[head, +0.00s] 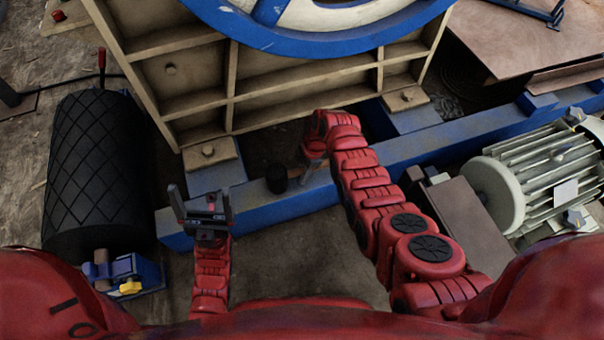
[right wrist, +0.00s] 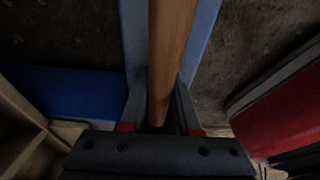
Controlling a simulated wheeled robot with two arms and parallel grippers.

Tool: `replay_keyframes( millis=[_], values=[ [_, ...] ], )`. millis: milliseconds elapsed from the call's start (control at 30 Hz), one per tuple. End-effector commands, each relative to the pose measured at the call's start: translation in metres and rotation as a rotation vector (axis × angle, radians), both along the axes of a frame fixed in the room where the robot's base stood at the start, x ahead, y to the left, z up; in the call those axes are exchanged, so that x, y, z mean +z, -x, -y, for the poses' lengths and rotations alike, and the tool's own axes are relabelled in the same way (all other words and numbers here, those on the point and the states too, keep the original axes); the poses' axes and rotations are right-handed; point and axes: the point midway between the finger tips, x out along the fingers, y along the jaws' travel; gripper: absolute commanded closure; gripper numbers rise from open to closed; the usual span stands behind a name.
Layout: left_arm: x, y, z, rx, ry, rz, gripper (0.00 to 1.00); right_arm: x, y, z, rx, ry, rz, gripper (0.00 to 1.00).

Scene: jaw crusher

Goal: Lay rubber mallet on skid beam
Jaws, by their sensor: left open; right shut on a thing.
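The rubber mallet's black head (head: 276,178) shows in the head view over the blue skid beam (head: 245,207). I cannot tell whether it touches the beam. My right gripper (head: 308,172) points down beside the head, over the beam. In the right wrist view the wooden handle (right wrist: 170,55) runs between the fingers of my right gripper (right wrist: 160,118), which is shut on it. The blue beam lies behind the handle there. My left gripper (head: 202,200) is open and empty, in front of the beam's left end.
A cream ribbed crusher frame (head: 190,105) with a blue wheel (head: 310,42) stands behind the beam. A grey motor (head: 535,170) is at the right. A black ribbed roller (head: 95,170) and a small blue device (head: 135,272) are at the left. Bare floor lies in front.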

Motion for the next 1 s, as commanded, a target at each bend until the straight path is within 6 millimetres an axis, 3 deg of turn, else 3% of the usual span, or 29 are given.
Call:
replay_keyframes(
  millis=[133,167,300,700,867,1000],
  values=[
    [-0.003,0.000,0.001,-0.002,-0.005,0.001,0.10,-0.003,0.000,0.000,0.000,-0.001,0.001,1.00],
    [-0.002,0.000,0.001,-0.001,-0.005,0.000,0.10,-0.002,0.000,0.000,0.000,0.000,0.000,0.64],
    [-0.001,0.000,0.001,-0.001,-0.004,0.001,0.10,-0.002,0.000,0.000,0.000,0.000,-0.001,0.39],
    [0.004,0.000,0.000,0.000,0.003,-0.002,0.10,0.006,0.000,0.001,0.000,0.000,-0.001,0.39],
    [0.015,-0.002,0.000,-0.001,0.016,-0.012,0.10,0.032,-0.002,0.007,-0.001,-0.001,0.002,0.39],
    [0.025,-0.004,0.000,-0.001,0.033,-0.026,0.10,0.065,-0.005,0.016,-0.001,-0.001,0.002,0.39]
  ],
)
